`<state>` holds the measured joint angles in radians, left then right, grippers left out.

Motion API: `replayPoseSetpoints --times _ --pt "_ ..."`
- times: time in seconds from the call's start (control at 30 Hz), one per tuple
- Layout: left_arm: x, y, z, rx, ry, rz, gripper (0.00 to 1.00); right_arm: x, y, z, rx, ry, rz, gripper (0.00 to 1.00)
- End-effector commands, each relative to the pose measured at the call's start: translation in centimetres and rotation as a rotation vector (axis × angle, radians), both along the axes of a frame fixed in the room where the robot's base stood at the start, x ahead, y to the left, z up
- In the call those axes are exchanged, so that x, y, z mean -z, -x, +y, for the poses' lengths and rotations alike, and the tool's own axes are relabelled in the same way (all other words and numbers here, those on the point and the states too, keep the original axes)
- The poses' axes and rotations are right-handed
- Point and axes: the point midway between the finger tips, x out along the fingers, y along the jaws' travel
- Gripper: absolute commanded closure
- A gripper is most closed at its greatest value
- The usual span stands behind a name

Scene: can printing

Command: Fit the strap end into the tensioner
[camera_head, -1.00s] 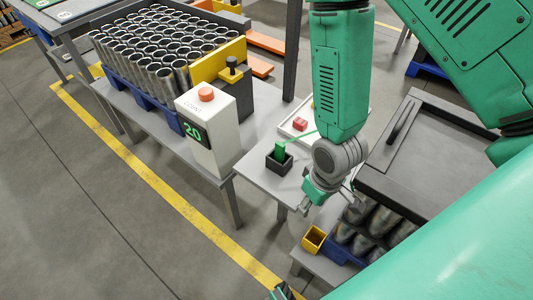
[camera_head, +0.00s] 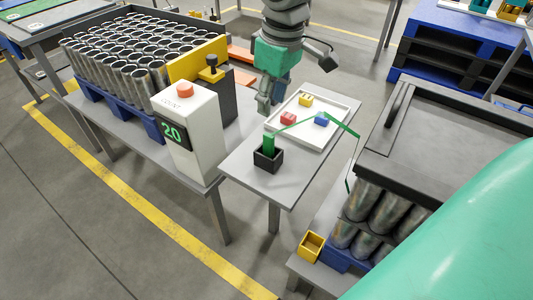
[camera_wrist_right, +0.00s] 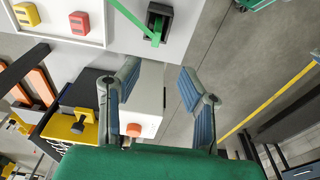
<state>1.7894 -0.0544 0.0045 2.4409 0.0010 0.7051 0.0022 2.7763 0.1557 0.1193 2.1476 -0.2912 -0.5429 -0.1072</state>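The green strap (camera_head: 294,125) comes out of a small black box (camera_head: 268,160) on the grey side table. It runs over the white tray and bends down past the table's right edge. Its lower end (camera_head: 348,188) hangs by the metal cans. A red block (camera_head: 288,118), a yellow block (camera_head: 306,100) and a blue block (camera_head: 321,119) lie in the tray; I cannot tell which part is the tensioner. My right gripper (camera_head: 264,100) is above the back of the side table. In the right wrist view its fingers (camera_wrist_right: 155,92) are apart and empty. My left gripper is out of view.
A white counter box (camera_head: 188,130) with an orange button and "20" stands left of the black box. A tray of upright cans (camera_head: 110,60) is behind it. The aisle floor is clear.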

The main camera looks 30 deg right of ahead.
Motion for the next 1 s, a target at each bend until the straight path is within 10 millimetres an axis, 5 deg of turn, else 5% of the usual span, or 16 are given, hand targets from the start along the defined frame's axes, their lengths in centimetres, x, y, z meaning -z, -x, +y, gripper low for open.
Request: replayPoseSetpoints --times 0.3,1.0 --pt "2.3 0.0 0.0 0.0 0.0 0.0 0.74 6.5 -0.5 -0.1 0.003 -0.003 0.004 0.66" --pt "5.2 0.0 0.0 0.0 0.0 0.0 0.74 12.8 -1.2 0.2 0.003 -0.002 0.002 0.66"
